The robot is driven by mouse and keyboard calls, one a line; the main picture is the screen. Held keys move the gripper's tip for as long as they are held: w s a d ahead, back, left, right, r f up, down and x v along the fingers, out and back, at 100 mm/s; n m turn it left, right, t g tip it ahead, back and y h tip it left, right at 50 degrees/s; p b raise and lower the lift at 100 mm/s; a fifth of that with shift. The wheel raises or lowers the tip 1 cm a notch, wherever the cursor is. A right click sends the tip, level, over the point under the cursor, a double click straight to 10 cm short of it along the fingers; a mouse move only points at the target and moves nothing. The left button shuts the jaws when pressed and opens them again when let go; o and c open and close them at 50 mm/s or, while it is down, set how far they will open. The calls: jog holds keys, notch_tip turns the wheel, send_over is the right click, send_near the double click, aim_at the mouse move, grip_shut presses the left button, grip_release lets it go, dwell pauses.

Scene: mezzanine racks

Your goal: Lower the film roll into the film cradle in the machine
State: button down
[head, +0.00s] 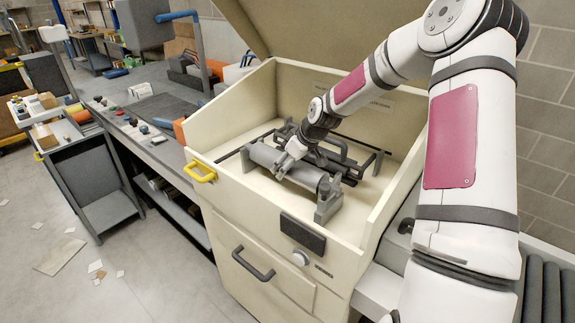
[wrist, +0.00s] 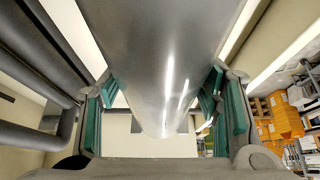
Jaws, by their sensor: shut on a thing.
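The film roll (head: 265,156) is a smooth grey cylinder inside the open cream machine (head: 228,164). It lies roughly level along the machine's front side. My gripper (head: 288,163) reaches down over the roll's middle and is shut on it. In the wrist view the roll (wrist: 170,60) fills the middle between the green-padded fingers of my gripper (wrist: 163,112). The film cradle (head: 328,205) shows as a grey upright support at the roll's right end. The left support is mostly hidden. I cannot tell whether the roll rests on the supports or hangs just above them.
Dark rods and rollers (head: 345,160) lie behind the roll in the machine. The raised lid (head: 300,25) stands at the back, and the machine's walls surround the roll. A grey workbench (head: 150,115) with small items is at left. A roller conveyor (head: 548,285) is at right.

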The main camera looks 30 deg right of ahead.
jog(key=shift+f, duration=0.4)
dwell(0.4)
jog(key=shift+c, duration=2.3)
grip_release()
jog(key=shift+s+f, duration=0.1)
jog(key=v, duration=1.2)
